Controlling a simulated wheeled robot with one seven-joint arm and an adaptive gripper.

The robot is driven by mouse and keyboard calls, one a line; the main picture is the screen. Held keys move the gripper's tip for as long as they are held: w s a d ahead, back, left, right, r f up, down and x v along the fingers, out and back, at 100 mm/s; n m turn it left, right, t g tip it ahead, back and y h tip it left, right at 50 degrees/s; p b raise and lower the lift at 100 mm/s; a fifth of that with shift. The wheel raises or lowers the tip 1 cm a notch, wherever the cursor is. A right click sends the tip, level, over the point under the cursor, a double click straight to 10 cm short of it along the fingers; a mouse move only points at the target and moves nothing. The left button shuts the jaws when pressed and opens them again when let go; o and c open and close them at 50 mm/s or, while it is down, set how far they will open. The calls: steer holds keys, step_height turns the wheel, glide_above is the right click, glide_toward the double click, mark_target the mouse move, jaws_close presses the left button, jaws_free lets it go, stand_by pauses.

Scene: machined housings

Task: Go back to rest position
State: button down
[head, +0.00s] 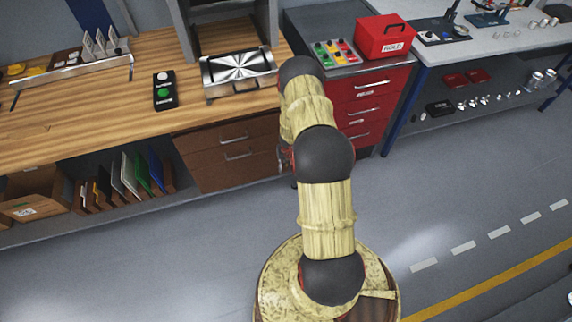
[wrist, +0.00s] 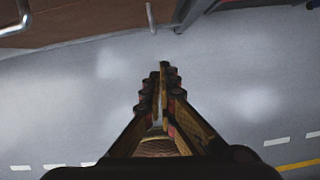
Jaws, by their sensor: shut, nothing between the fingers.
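My gripper (wrist: 162,75) points out over the grey floor in the wrist view, its two fingers drawn together with nothing between them. In the head view my arm reaches forward from the base toward the front of the bench, and its links hide most of the gripper. The gripper is apart from the drawers and the worktop.
A wooden workbench (head: 60,125) runs along the left, with a metal machined block (head: 238,72) and a button box (head: 164,90) on it. A red drawer cabinet (head: 372,100) stands right of my arm, carrying a red box (head: 384,37). The grey floor (head: 450,190) at right is clear.

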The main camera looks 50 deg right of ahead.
steer(key=v, duration=0.3)
steer(key=shift+p, duration=0.4)
